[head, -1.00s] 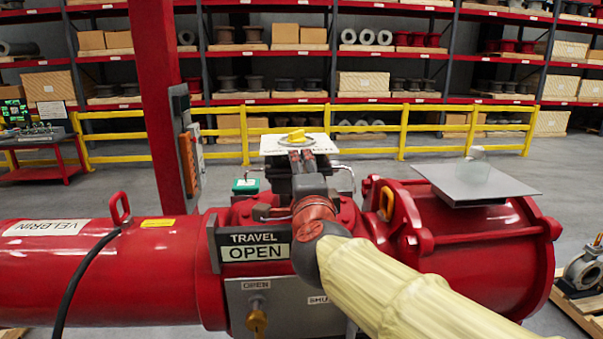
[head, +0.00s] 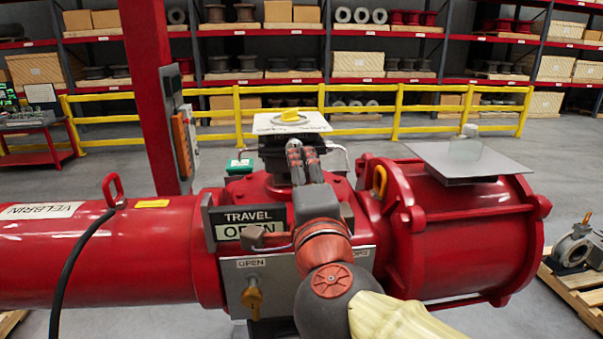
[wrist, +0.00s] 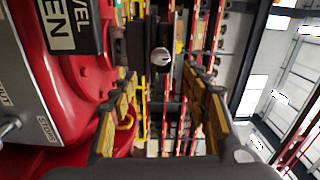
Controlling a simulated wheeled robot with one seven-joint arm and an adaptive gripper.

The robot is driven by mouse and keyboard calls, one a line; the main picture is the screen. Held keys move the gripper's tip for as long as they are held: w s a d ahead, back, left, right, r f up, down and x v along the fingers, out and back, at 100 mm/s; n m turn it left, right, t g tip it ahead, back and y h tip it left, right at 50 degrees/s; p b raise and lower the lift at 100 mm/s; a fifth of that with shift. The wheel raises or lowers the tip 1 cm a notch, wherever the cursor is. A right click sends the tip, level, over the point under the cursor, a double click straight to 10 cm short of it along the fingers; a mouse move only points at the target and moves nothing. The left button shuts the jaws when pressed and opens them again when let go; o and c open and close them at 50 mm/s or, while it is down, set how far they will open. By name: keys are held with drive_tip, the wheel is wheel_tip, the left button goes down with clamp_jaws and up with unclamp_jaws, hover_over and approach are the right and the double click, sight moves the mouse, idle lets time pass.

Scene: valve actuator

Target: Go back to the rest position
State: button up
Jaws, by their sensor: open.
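The red valve actuator (head: 110,258) lies across the head view, with a black TRAVEL OPEN sign (head: 252,222) on its front, partly covered by my arm. The red actuator body (wrist: 85,85) fills the left of that view.
A grey panel on the actuator's front carries a brass key (head: 252,298). A grey plate (head: 468,160) sits on the right cylinder. A red post (head: 150,90) stands at left. Yellow railing (head: 400,113) and shelves are behind. A pallet (head: 575,295) is at right.

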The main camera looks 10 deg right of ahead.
drive_tip(key=shift+a, duration=0.1)
drive_tip(key=s+a+f+n+g+y, duration=0.2)
drive_tip(key=a+f+n+y, duration=0.15)
drive_tip(key=a+n, duration=0.2)
drive_tip(key=s+a+f+n+g+y, duration=0.1)
drive_tip(key=s+a+f+n+y, duration=0.1)
drive_tip(key=a+n+y, duration=0.3)
drive_tip(key=s+f+n+g+b, duration=0.2)
drive_tip(key=s+f+n+g, duration=0.45)
drive_tip(key=f, duration=0.55)
drive_tip(key=s+d+f+g+h+b, duration=0.1)
drive_tip(key=s+d+f+h, duration=0.3)
drive_tip(key=d+f, duration=0.5)
drive_tip(key=s+d+f+g+h+b, duration=0.2)
drive_tip(key=d+f, duration=0.7)
drive_tip(key=d, duration=0.5)
drive_tip(key=s+h+b, duration=0.1)
drive_tip(key=s+h, duration=0.1)
drive_tip(key=s, duration=0.1)
drive_tip(key=shift+s+d+f+b, duration=0.2)
drive_tip(key=shift+s+b, duration=0.05)
drive_tip(key=shift+b, duration=0.05)
